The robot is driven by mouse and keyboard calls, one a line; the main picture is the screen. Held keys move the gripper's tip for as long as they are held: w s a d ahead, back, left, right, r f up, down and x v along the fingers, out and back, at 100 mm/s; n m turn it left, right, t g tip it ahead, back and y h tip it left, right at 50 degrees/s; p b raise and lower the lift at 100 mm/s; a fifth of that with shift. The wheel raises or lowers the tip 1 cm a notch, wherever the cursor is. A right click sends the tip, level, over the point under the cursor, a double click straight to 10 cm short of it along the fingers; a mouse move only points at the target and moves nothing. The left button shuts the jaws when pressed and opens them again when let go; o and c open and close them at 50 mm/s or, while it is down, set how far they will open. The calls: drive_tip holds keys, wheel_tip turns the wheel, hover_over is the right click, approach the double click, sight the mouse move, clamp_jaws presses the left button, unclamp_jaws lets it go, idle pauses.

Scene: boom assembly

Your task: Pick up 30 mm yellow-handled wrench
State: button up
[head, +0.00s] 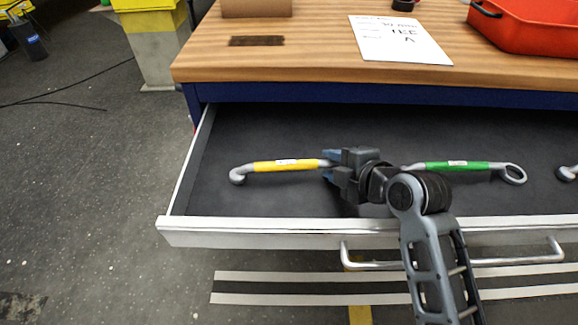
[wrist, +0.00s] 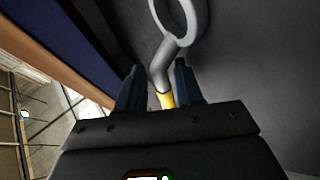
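The yellow-handled wrench (head: 284,165) lies in the open drawer, its hooked end to the left. My gripper (head: 331,165) is at the wrench's right end, where its fingers and body hide that end. In the wrist view, the wrench's grey neck (wrist: 161,68) and ring end show beyond my gripper (wrist: 157,80), and a bit of the yellow handle (wrist: 166,100) shows between the fingers. The fingers are apart, with a visible gap between the left finger and the wrench, so the gripper is open around it. The wrench's size marking is too small to read.
A green-handled wrench (head: 457,166) lies to the right in the same drawer (head: 250,126), with part of another tool (head: 567,173) at the right edge. The drawer's front wall (head: 280,234) runs below my arm. The wooden worktop (head: 300,62) overhangs the back and holds a red tray (head: 530,28).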

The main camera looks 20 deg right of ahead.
clamp_jaws()
drive_tip(key=shift+r, duration=0.1)
idle(0.4)
